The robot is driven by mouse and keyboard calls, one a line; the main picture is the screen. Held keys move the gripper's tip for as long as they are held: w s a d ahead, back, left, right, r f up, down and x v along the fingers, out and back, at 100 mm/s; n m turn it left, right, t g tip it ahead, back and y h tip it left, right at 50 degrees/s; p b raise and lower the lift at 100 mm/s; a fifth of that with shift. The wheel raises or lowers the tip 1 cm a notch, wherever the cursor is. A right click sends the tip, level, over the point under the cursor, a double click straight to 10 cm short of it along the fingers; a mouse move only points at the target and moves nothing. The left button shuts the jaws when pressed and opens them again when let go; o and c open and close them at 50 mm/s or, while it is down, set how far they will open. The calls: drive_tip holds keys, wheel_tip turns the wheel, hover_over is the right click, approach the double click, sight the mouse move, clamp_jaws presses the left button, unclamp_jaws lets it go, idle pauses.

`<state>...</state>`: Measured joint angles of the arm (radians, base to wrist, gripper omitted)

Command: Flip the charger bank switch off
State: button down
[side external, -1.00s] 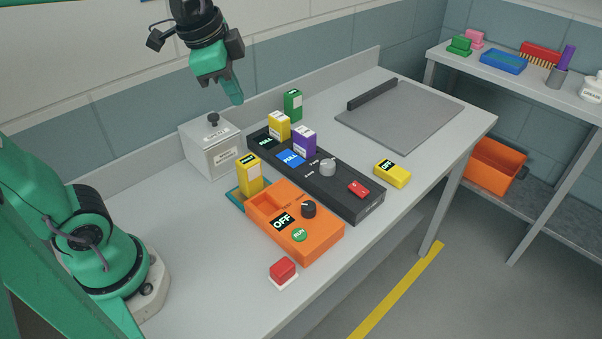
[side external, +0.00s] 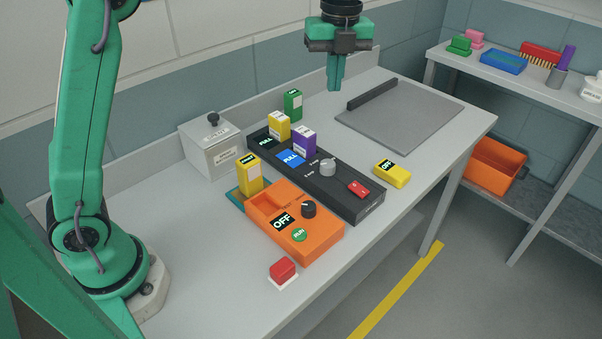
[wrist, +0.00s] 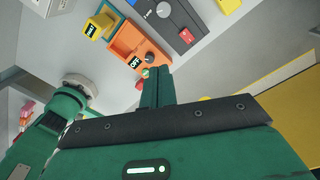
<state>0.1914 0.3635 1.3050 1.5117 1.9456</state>
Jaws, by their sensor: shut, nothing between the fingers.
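A long black unit (side external: 345,198), apparently the charger bank, lies on the bench with battery packs standing in its far slots. My gripper (side external: 335,86) is shut and empty, pointing down, high above the back of the bench and apart from the unit. Its closed fingers show in the wrist view (wrist: 153,72).
An orange unit (side external: 320,243) with a black dial, OFF label and green button stands in front. A red button (side external: 283,269) is near the edge. A grey box (side external: 208,150), loose yellow block (side external: 392,173) and grey mat (side external: 410,115) also occupy the bench.

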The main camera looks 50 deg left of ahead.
drive_tip(key=w+d+f+m+g+y, duration=0.1)
drive_tip(key=w+d+f+m+g, duration=0.1)
drive_tip(key=w+d+f+m, duration=0.4)
drive_tip(key=shift+w+d+f+m+g, duration=0.45)
drive_tip(key=shift+f+m, duration=1.25)
drive_tip(key=shift+m, duration=1.2)
drive_tip(key=shift+a+f, duration=0.15)
drive_tip(key=shift+a, duration=0.05)
approach(354, 185)
drive_tip(key=x, duration=0.5)
drive_tip(key=shift+s+f, duration=0.2)
drive_tip(key=shift+s, duration=0.05)
drive_tip(key=shift+f, duration=0.55)
drive_tip(key=shift+a, duration=0.1)
